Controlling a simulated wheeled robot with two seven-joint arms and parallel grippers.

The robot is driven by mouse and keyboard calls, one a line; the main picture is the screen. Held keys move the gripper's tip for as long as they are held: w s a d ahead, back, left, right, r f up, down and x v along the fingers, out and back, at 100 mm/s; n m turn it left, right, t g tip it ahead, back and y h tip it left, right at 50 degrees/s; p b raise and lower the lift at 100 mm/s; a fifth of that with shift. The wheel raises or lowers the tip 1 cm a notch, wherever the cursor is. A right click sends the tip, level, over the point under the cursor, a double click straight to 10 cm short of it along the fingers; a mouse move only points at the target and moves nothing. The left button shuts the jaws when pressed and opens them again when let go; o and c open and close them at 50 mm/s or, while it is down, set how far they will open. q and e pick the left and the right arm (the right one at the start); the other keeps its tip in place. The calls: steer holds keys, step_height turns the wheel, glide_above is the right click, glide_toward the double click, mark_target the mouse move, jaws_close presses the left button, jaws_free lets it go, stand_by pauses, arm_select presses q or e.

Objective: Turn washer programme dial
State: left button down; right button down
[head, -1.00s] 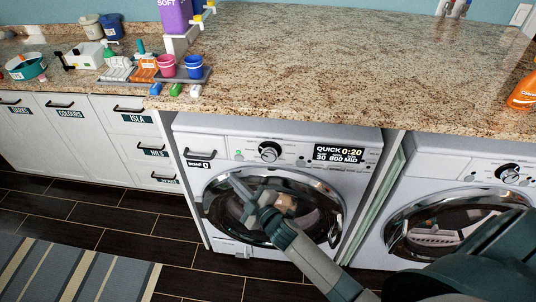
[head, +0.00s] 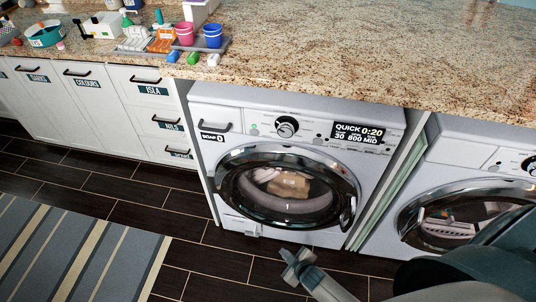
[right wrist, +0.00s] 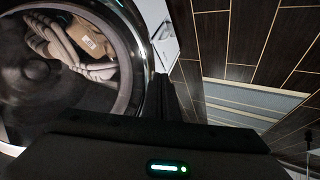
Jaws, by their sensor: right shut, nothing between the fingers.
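The washer (head: 232,170) stands under the counter in the head view. Its programme dial (head: 287,127) is a black-and-silver knob on the upper panel. The display (head: 357,133) to the dial's right reads QUICK 0:20, 30, 800, MID. The round door (head: 229,198) is shut, with items behind the glass. My right gripper (head: 291,262) is shut and empty, low in front of the washer's bottom edge and well below the dial. The right wrist view shows the door's rim (right wrist: 136,75) close by. My left gripper is not in view.
A second machine (head: 470,150) stands at the right. The granite counter (head: 360,60) overhangs both. A tray (head: 215,47) with pink and blue cups sits on the counter. A striped rug (head: 80,255) lies on the dark floor at the left.

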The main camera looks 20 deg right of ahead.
steer(key=s+d+f+m+g+b, duration=0.1)
steer(key=s+f, duration=0.5)
steer(key=s, duration=0.6)
steer(key=s+f+m+g, duration=0.2)
steer(key=s+f+g, duration=0.2)
steer(key=s+f, duration=0.3)
steer(key=s+d+f+m+g+h+b, duration=0.1)
steer(key=s+f+g, duration=0.2)
steer(key=s, duration=1.4)
step_height(320, 180, down, 3)
steer(key=shift+s+d+f+b, duration=0.15)
steer(key=shift+s+d+b, duration=0.15)
